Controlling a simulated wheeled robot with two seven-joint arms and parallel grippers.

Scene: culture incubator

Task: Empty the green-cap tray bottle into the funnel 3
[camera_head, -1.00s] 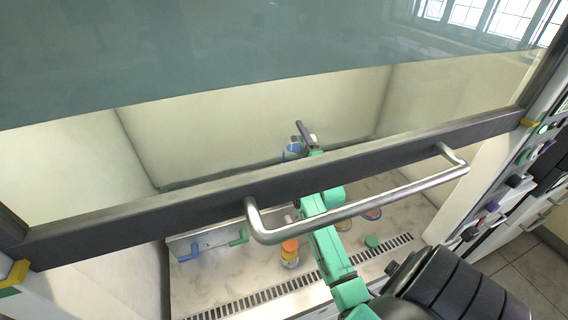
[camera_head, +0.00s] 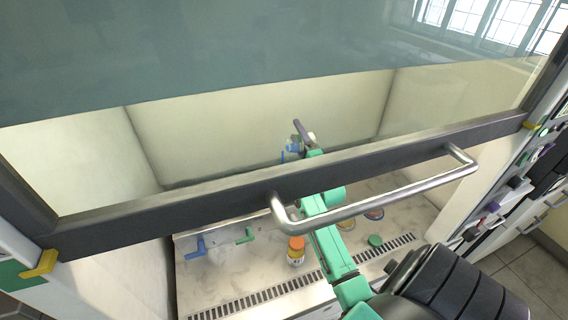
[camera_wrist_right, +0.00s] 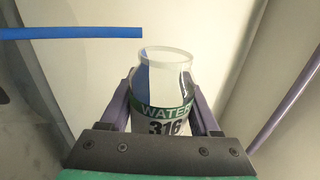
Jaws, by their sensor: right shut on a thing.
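My right gripper (camera_head: 303,141) reaches under the raised sash, deep in the cabinet, and is shut on a bottle. In the right wrist view the bottle (camera_wrist_right: 167,110) is between the fingers (camera_wrist_right: 165,115). Its label reads "WATER 316", with a dark green band. Its mouth is open, with no cap on it. A green cap (camera_head: 375,240) lies on the work surface near the front grille. I cannot make out funnel 3 for certain. A blue rod (camera_wrist_right: 70,33) and a purple rod (camera_wrist_right: 285,115) show beside the bottle. My left gripper is out of view.
The sash frame (camera_head: 160,212) and its metal handle (camera_head: 385,197) cross above my right arm. An orange-capped bottle (camera_head: 296,251) stands left of the arm.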

